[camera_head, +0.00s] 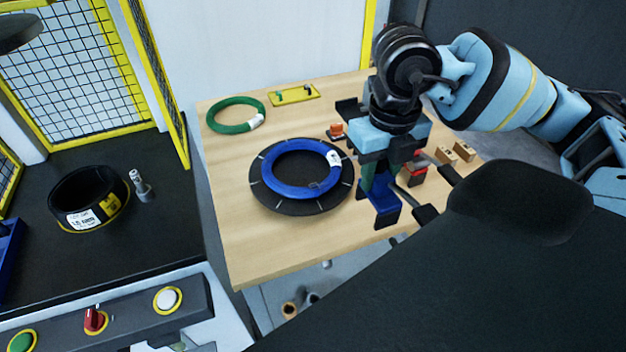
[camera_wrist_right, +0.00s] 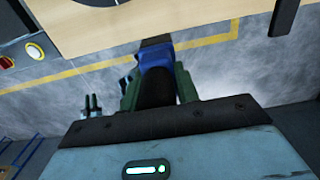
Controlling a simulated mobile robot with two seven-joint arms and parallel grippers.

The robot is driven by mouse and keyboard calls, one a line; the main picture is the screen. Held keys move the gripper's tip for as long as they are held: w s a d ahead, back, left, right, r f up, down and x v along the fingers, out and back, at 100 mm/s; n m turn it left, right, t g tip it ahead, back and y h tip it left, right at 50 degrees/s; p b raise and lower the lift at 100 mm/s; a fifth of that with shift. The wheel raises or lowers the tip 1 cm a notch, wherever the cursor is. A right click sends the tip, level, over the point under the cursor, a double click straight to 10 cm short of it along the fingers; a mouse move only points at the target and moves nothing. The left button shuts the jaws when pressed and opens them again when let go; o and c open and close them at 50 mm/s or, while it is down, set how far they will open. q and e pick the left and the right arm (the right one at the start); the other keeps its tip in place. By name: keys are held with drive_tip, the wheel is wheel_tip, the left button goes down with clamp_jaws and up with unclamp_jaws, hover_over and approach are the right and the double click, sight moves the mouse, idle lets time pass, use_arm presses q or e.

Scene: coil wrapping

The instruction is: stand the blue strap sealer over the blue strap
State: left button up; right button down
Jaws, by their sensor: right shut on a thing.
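My right gripper (camera_head: 381,172) is shut on the blue strap sealer (camera_head: 386,204) and holds it upright over the right part of the wooden table. In the right wrist view the sealer (camera_wrist_right: 157,54) sits between the green fingers (camera_wrist_right: 157,90), with the table edge and floor beyond. A blue coil (camera_head: 272,182) lies flat on a black round plate (camera_head: 285,206), left of the sealer and apart from it. A white label (camera_head: 334,158) is on the coil's right side. I cannot make out the blue strap clearly. My left gripper is not in view.
A green coil (camera_head: 231,127) and a yellow tray (camera_head: 294,95) are at the table's back. An orange item (camera_head: 337,130), a red-topped item (camera_head: 414,172) and wooden blocks (camera_head: 463,151) stand near my right gripper. The table's front left (camera_head: 250,250) is clear.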

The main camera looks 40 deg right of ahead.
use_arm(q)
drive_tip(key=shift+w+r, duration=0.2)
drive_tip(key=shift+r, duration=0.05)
use_arm(e)
drive_tip(key=w+a+f, duration=0.1)
drive_tip(key=w+a, duration=0.1)
drive_tip(key=w, duration=1.2)
drive_tip(key=shift+w+a, duration=0.15)
drive_tip(key=shift+a, duration=0.2)
drive_tip(key=shift+w+f, duration=0.1)
drive_tip(key=f, duration=0.3)
drive_tip(key=shift+w+a+f+p, duration=0.1)
drive_tip(key=shift+w+f+p, duration=0.15)
drive_tip(key=shift+w+p, duration=0.1)
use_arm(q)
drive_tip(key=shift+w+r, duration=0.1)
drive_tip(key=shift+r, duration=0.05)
use_arm(e)
drive_tip(key=shift+f, duration=0.65)
drive_tip(key=c, duration=1)
unclamp_jaws()
drive_tip(key=shift+c, duration=0.2)
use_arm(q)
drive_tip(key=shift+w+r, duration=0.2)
use_arm(e)
wheel_tip(320, 180, up, 13)
